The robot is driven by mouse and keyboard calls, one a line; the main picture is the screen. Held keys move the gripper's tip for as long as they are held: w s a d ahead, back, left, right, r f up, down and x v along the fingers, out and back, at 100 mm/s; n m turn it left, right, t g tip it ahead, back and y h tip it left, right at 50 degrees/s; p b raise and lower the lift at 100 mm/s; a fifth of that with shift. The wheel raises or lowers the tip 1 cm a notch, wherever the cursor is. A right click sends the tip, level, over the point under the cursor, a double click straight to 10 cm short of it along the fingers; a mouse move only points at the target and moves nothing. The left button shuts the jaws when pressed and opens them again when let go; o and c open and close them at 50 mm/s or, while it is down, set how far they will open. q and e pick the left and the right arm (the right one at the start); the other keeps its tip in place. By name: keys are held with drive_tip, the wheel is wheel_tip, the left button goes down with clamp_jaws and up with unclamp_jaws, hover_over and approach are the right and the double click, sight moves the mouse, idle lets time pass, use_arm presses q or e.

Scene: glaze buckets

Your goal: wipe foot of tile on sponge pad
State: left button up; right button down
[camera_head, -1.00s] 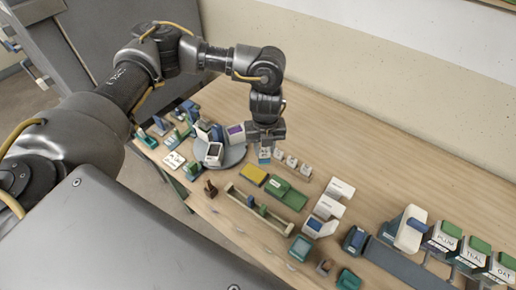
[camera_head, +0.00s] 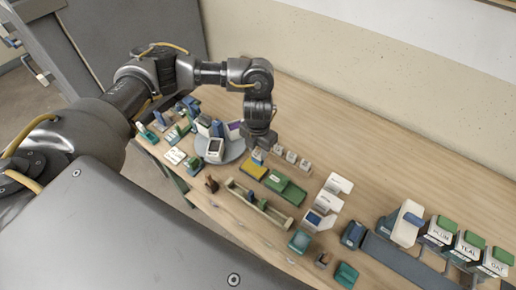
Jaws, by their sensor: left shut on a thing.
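My left gripper (camera_head: 257,150) points down and is shut on a small tile (camera_head: 257,156), light with some blue low on it. The tile is upright, at the far edge of the yellow sponge pad (camera_head: 251,172). I cannot tell whether its foot touches the pad or hangs just above it. The gripper's fingers hide the tile's upper part. My right gripper is not in view.
A green block (camera_head: 285,188) lies right beside the pad. Small pale blocks (camera_head: 291,157) stand behind it. A round grey turntable (camera_head: 235,151) with boxes is at left. A long wooden rack (camera_head: 259,206) is in front. Labelled buckets (camera_head: 467,245) stand far right.

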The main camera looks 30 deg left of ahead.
sight(258, 159)
use_arm(q)
drive_tip(key=shift+f+b, duration=1.75)
drive_tip(key=shift+f, duration=0.3)
drive_tip(key=shift+f+b, duration=0.45)
drive_tip(key=shift+f, duration=0.2)
idle(0.4)
drive_tip(key=shift+w+a, duration=0.1)
drive_tip(key=shift+a, duration=0.8)
drive_tip(key=shift+a, duration=0.1)
drive_tip(key=shift+w+a+r+b, duration=0.15)
drive_tip(key=shift+a+b, duration=0.15)
drive_tip(key=shift+a, duration=0.5)
drive_tip(key=shift+d, duration=0.2)
